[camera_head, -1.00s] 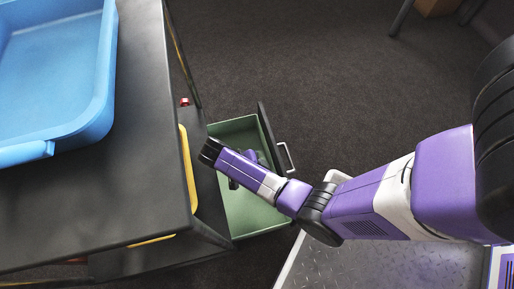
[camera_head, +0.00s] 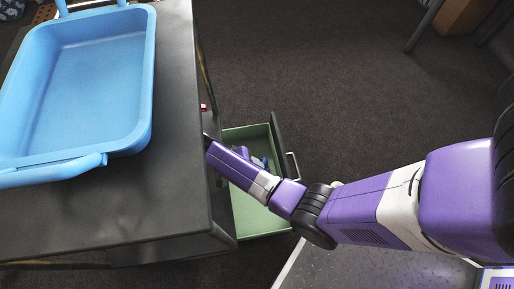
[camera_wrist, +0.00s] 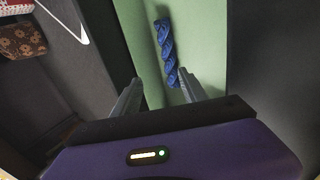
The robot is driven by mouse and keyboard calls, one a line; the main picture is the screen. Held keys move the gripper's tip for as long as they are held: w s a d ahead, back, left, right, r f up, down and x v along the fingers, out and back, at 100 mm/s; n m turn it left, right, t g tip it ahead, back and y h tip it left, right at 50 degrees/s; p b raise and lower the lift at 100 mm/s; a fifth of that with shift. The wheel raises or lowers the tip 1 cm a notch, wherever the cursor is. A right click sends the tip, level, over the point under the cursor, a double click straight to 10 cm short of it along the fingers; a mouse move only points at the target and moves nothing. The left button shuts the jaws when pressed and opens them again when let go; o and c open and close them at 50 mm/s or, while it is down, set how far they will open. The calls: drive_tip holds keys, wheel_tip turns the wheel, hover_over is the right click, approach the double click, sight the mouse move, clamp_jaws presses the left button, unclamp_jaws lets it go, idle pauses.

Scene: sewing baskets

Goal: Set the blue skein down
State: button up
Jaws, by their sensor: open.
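The blue skein (camera_wrist: 167,52) is a twisted dark blue bundle in the green drawer. In the wrist view it lies on the drawer floor (camera_wrist: 135,20), just beyond my fingertips. My gripper (camera_wrist: 156,92) is open, and its two fingers point toward the skein's near end, with no grip on it. In the head view a bit of blue (camera_head: 259,162) shows in the open drawer (camera_head: 248,218) beside my arm.
A large empty blue tub (camera_head: 75,95) stands on the dark cabinet top (camera_head: 130,200) to the left. The drawer has a pale handle (camera_head: 293,166). In the wrist view, a brown patterned item (camera_wrist: 22,40) lies at the upper left. Open carpet is beyond.

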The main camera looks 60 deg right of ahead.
drive_tip(key=shift+w+a+r, duration=0.2)
drive_tip(key=shift+r, duration=0.2)
drive_tip(key=s+d+f+n+t, duration=0.2)
drive_tip(key=s+f+n+t, duration=0.1)
drive_tip(key=s+f+t, duration=0.25)
drive_tip(key=s+a+r+n+t+y, duration=0.2)
drive_tip(key=s+a+r+n+t, duration=0.15)
drive_tip(key=s, duration=0.25)
drive_tip(key=s+a+r+t, duration=0.2)
drive_tip(key=r+t, duration=0.1)
drive_tip(key=r, duration=0.8)
drive_tip(key=s+a+r+n+t+y, duration=0.1)
drive_tip(key=s+a+r+t, duration=0.1)
drive_tip(key=r, duration=0.9)
drive_tip(key=s+a+r+n+t+y, duration=0.1)
drive_tip(key=r+t, duration=0.4)
drive_tip(key=r, duration=0.6)
drive_tip(key=shift+s+a, duration=0.75)
drive_tip(key=shift+s, duration=0.15)
drive_tip(key=shift+r+n, duration=0.1)
drive_tip(key=shift+n, duration=0.15)
